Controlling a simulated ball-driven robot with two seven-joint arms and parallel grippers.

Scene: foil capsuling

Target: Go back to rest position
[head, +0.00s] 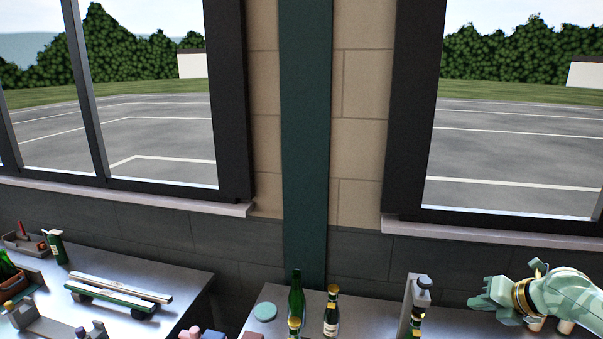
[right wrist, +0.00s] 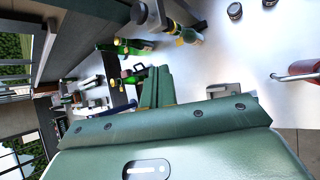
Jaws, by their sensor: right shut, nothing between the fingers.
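My right gripper (head: 488,301) is at the right of the head view, over the right end of the metal table, with its fingers together and empty. In the right wrist view the shut fingers (right wrist: 157,87) point away from the green palm, touching nothing that I can see. A green bottle (head: 296,296) and a gold-topped bottle (head: 331,311) stand on the table in the middle. Another gold-topped bottle (head: 294,328) is cut off by the lower edge. A bottle (head: 416,325) is at a grey upright fixture (head: 410,295), left of the gripper. My left gripper is not in view.
A teal disc (head: 265,312) lies left of the bottles. A separate table (head: 185,283) at the left bears a rail (head: 118,293), a dark bottle (head: 56,248) and a crate with bottles. A gap parts the tables. The wall and windows stand behind. A red cylinder (right wrist: 302,69) shows in the wrist view.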

